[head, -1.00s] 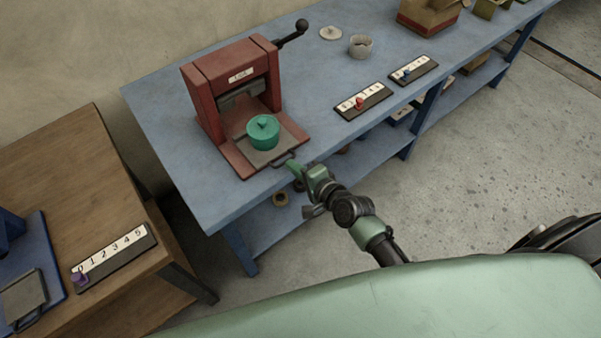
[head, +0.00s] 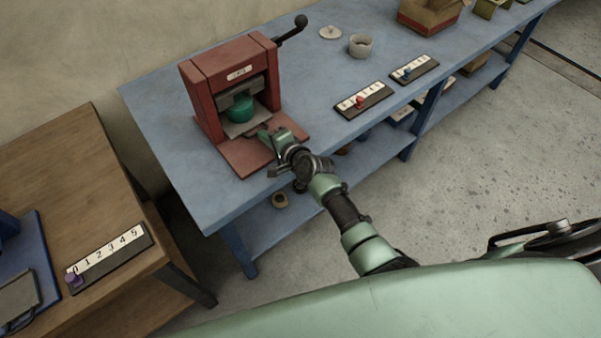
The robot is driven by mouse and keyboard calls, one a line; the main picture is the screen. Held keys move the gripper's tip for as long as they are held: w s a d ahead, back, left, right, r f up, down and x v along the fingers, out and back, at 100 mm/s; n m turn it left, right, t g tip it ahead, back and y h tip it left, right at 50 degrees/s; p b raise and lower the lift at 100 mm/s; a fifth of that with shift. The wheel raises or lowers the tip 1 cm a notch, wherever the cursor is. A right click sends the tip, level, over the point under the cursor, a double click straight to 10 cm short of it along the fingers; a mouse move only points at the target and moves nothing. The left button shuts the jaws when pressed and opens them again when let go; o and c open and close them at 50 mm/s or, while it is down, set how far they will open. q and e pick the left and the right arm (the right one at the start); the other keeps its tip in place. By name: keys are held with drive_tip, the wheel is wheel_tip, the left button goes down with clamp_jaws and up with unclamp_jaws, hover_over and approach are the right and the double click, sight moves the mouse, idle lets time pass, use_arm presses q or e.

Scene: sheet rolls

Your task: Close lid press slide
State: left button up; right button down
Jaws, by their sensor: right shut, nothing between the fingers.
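A red press (head: 201,97) with a black-knobbed lever (head: 301,22) stands on the blue table. Its grey slide plate (head: 238,129) is pushed in under the press head. A green lidded pot (head: 240,109) sits on the plate inside the press, its top partly hidden by the head. My right gripper (head: 266,134) is shut and empty at the front of the slide, over the red base (head: 243,160), and hides the slide's handle. My left gripper is not in view.
Number strips with a red marker (head: 360,102) and a blue marker (head: 407,74) lie to the right on the blue table (head: 185,185). A white lid (head: 330,33) and a grey ring (head: 361,45) lie behind. A wooden table (head: 60,165) with a blue press is at left.

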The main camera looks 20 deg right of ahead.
drive_tip(key=shift+r, duration=0.1)
drive_tip(key=shift+v, duration=3.95)
